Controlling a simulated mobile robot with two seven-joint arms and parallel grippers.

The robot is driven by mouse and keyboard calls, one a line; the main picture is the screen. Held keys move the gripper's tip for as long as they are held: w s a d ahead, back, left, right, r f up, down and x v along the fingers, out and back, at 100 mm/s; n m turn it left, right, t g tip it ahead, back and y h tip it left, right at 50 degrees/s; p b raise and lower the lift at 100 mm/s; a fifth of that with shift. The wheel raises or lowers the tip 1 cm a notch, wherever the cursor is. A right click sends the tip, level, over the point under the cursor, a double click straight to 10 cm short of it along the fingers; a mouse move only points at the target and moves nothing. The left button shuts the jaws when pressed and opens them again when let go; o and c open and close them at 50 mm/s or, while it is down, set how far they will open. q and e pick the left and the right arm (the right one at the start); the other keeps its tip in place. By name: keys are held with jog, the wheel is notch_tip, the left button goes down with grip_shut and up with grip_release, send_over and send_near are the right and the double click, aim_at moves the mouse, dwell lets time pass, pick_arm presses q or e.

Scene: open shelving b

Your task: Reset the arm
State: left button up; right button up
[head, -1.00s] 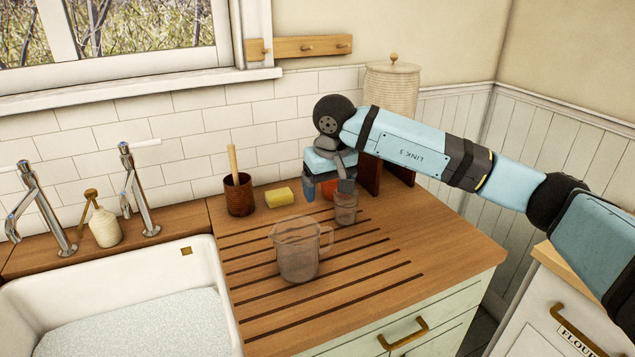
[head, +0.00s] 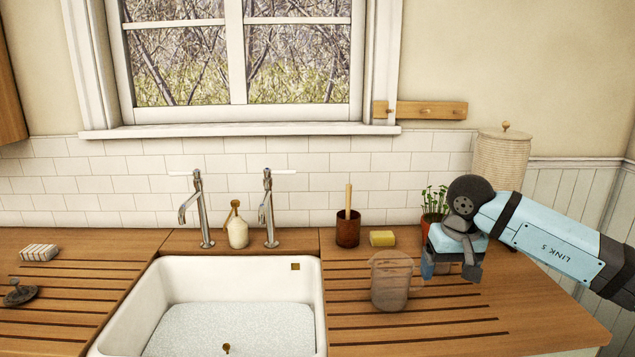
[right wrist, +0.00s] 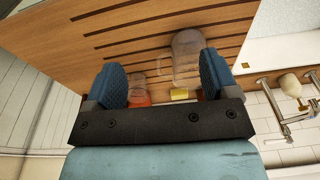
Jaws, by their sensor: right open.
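My right gripper (head: 450,268) hangs over the right-hand wooden counter, its jaws open. In the right wrist view its two blue fingers (right wrist: 162,78) stand wide apart with nothing held between them. A clear glass jug (head: 391,282) stands upright on the counter, left of the gripper. It also shows beyond the fingertips in the right wrist view (right wrist: 187,58). A small clear glass (right wrist: 138,80) shows near one finger in the wrist view; in the head view it is mostly hidden behind the jug and gripper. My left gripper is not in view.
A white sink (head: 312,300) lies left of the counter. Along the wall stand a brown crock (head: 348,231), a yellow sponge (head: 382,239), a potted plant (head: 434,203) and a lidded ribbed jar (head: 502,158). The counter's front right is clear.

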jog(key=s+a+f+m+g+y, duration=0.1)
jog(key=s+a+f+m+y, duration=0.1)
jog(key=s+a+f+y, duration=0.3)
jog(key=s+a+f+m+g+y, duration=0.1)
jog(key=a+f+g+y, duration=0.15)
jog(key=a, duration=0.55)
jog(key=s+a+m+t+y, duration=0.3)
jog(key=s+a+m+y, duration=0.8)
jog(key=m, duration=0.6)
jog(key=d+f+m+t+h, duration=0.5)
jog(key=m+t, duration=0.3)
jog(key=m, duration=0.8)
jog(key=d+f+m+t+h, duration=0.3)
jog(key=d+f+m+t, duration=0.35)
jog(key=m, duration=1.05)
jog(key=s+d+f+m+g+h, duration=0.3)
jog(key=s+f+m+h, duration=0.1)
jog(key=s+f+m, duration=0.45)
jog(key=s+d+f+m+g+h, duration=0.2)
jog(key=s+d+f+m+h, duration=0.15)
jog(key=s+f+m, duration=0.45)
pick_arm(q)
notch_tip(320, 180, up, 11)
jog(key=p, duration=1.2)
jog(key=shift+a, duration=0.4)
pick_arm(e)
notch_tip(320, 180, up, 10)
jog(key=w, duration=0.1)
jog(key=shift+w+r, duration=0.15)
jog(key=shift+r, duration=0.1)
